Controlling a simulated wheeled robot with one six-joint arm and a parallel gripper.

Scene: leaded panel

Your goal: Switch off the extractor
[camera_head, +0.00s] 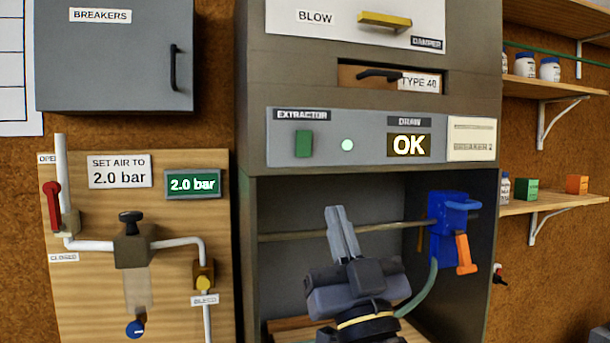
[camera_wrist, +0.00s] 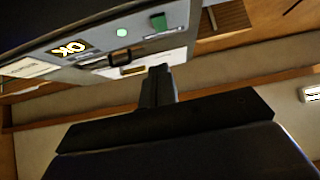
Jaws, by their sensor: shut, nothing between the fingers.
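The extractor panel (camera_head: 369,135) is a pale strip across the hood front in the head view. Its green rocker switch (camera_head: 303,144) sits under the EXTRACTOR label (camera_head: 302,115), with a lit pale green lamp (camera_head: 347,145) to its right. The DRAW display (camera_head: 409,145) reads OK. In the wrist view the green switch (camera_wrist: 158,22), the lamp (camera_wrist: 122,31) and the display (camera_wrist: 69,50) show tilted and inverted. My gripper (camera_head: 341,214) is shut and empty, pointing up, below the panel and right of the switch, apart from it. It also shows in the wrist view (camera_wrist: 159,72).
A blue device (camera_head: 449,226) with an orange lever (camera_head: 465,254) hangs inside the hood bay. A damper with a yellow handle (camera_head: 384,20) is above. An air board (camera_head: 140,290) with valves stands left, under the breaker box (camera_head: 115,55). Shelves with jars are right.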

